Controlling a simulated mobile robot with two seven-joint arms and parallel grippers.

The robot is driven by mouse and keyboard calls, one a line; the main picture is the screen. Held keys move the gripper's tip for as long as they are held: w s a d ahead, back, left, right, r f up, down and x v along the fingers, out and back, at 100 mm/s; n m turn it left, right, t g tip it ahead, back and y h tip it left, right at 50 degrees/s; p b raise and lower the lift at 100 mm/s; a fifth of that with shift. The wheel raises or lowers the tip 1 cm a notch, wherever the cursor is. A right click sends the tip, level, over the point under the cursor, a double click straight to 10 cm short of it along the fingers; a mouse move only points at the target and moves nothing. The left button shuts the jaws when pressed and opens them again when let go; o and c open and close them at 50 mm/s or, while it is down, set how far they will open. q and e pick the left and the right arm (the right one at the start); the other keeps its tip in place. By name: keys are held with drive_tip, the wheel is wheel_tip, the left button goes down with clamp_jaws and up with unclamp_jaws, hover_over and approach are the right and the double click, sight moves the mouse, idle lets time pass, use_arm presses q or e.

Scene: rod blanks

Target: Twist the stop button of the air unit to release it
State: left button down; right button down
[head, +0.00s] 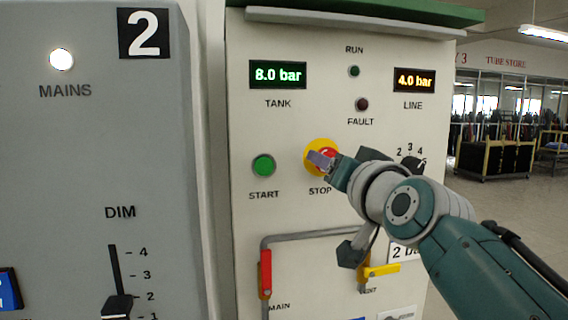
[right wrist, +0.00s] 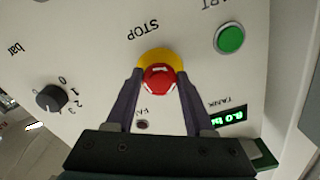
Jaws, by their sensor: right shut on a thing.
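The red stop button (right wrist: 160,80) sits on a yellow round base (head: 312,153) on the pale front panel of the air unit (head: 315,103), above the label STOP. My right gripper (head: 325,161) is at the button, coming from the right, and hides part of it in the head view. In the right wrist view its two fingers (right wrist: 160,84) lie on either side of the red head, shut on it. My left gripper is not in view.
The green start button (head: 263,166) is left of the stop button. A black rotary knob (head: 413,164) is to its right. Red (head: 265,273) and yellow (head: 381,271) valve handles are below. A grey panel with a slider (head: 117,307) stands at the left.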

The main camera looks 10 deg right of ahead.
drive_tip(key=shift+f, duration=0.15)
drive_tip(key=c, duration=0.7)
unclamp_jaws()
drive_tip(key=shift+c, duration=0.2)
drive_tip(key=o, duration=0.5)
drive_tip(key=shift+w, duration=0.1)
drive_tip(key=s+b, duration=0.1)
drive_tip(key=s, duration=0.9)
drive_tip(key=shift+d, duration=0.2)
